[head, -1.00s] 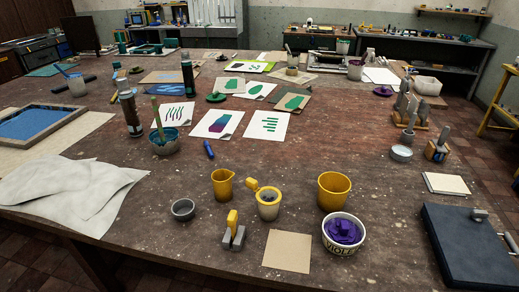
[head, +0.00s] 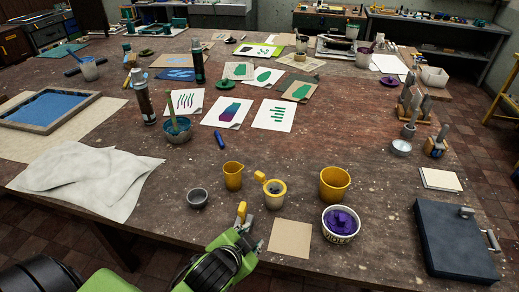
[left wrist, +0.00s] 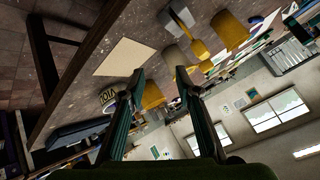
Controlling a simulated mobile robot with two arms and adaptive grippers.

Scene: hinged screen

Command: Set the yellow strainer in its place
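The yellow strainer (head: 276,187) appears to be the yellow ring with a side tab, resting on a grey cup (head: 272,200). The left gripper is low at the table's front edge. In the left wrist view its fingers (left wrist: 162,78) are spread with nothing between them; the stand's yellow piece (left wrist: 197,47) shows beyond them. My right gripper is in neither current view.
A yellow jug (head: 233,175), a grey bowl (head: 197,198), a larger yellow cup (head: 334,184) and a bowl of violet paint (head: 340,222) stand close around. A tan card (head: 290,238) lies in front. A crumpled cloth (head: 80,178) covers the left front.

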